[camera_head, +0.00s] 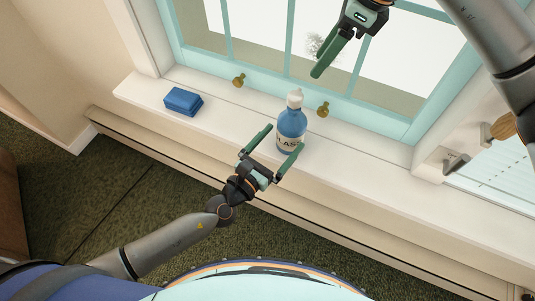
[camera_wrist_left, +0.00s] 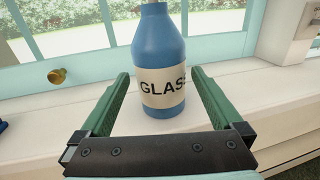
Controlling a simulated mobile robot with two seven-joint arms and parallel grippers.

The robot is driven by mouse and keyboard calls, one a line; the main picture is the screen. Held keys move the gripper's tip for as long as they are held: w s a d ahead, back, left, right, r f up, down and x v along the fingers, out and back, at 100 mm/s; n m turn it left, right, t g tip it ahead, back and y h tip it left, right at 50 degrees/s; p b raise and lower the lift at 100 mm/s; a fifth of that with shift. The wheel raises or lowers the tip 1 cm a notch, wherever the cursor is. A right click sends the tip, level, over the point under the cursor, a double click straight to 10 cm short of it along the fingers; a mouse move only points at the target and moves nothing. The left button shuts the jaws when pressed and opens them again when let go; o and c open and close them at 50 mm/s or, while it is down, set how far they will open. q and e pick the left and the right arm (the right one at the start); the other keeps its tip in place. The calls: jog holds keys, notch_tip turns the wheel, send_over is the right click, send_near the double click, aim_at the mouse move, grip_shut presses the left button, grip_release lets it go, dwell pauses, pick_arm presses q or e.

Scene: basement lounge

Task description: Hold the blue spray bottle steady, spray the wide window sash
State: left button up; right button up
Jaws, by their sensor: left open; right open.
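The blue spray bottle (camera_head: 291,124) with a white top stands upright on the window sill. Its label reads "GLAS", and it fills the middle of the left wrist view (camera_wrist_left: 160,45). My left gripper (camera_head: 272,138) is open in front of the bottle, with a green finger toward either side; in the left wrist view the fingertips (camera_wrist_left: 160,72) appear on both sides of the bottle's lower part, apart from it. My right gripper (camera_head: 328,62) is raised in front of the window panes, open and empty, above and right of the bottle. The wide window sash (camera_head: 262,83) has a light-blue frame and appears closed.
A blue sponge-like block (camera_head: 183,101) lies on the white sill (camera_head: 235,115) left of the bottle. Brass knobs (camera_head: 239,80) and (camera_head: 323,109) stick out on the sash's lower rail. Metal and wooden fittings (camera_head: 456,161) are at the right. The sill between block and bottle is clear.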

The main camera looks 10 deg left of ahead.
pick_arm(q)
jog(key=shift+x, duration=2.55)
jog(key=shift+c, duration=0.4)
grip_shut()
pick_arm(e)
grip_shut()
